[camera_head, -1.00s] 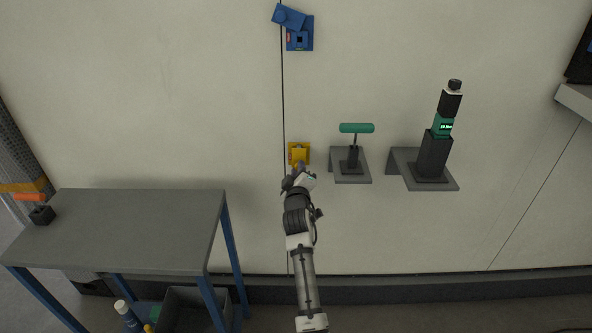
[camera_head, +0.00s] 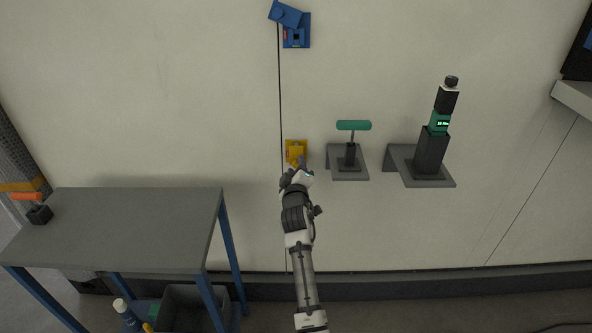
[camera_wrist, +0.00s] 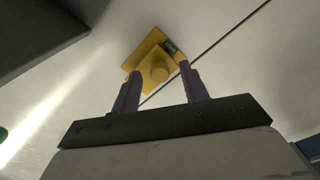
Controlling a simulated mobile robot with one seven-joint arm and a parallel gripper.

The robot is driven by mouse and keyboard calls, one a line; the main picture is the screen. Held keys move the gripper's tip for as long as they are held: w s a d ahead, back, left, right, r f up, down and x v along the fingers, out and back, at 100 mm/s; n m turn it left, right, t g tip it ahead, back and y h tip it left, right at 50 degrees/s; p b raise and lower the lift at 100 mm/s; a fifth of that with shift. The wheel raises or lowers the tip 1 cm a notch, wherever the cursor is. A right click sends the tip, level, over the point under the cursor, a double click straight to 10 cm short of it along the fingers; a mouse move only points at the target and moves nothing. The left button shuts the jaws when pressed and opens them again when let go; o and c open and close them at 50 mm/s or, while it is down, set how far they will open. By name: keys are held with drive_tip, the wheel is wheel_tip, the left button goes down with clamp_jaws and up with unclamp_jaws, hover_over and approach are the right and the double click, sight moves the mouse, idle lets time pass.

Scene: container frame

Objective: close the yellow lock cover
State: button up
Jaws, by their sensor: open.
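The yellow lock cover (camera_head: 296,150) is on the light wall, left of the green-handled tool in the head view. Its lower part is hidden by my gripper (camera_head: 296,170). In the wrist view the yellow lock cover (camera_wrist: 147,53) shows a square plate and a round knob-like part. My gripper (camera_wrist: 155,85) is open, with its two fingers pointing at the yellow part. The round part appears between the fingertips, and the right fingertip overlaps the yellow part beside a small green marking. I cannot tell whether the fingers touch it.
A green-handled tool (camera_head: 353,126) on a grey bracket stands close to the right, with a dark device (camera_head: 432,145) on another bracket beyond. A blue lock (camera_head: 297,38) is higher on the wall. A grey table (camera_head: 130,225) stands at the left. The wall between is mostly clear.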

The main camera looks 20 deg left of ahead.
drive_tip(key=shift+s, duration=0.1)
drive_tip(key=b+v, duration=0.2)
drive_tip(key=v, duration=1.1)
drive_tip(key=shift+s+d+b, duration=0.15)
drive_tip(key=shift+s+b, duration=0.15)
drive_tip(key=shift+s, duration=0.05)
drive_tip(key=shift+r, duration=0.1)
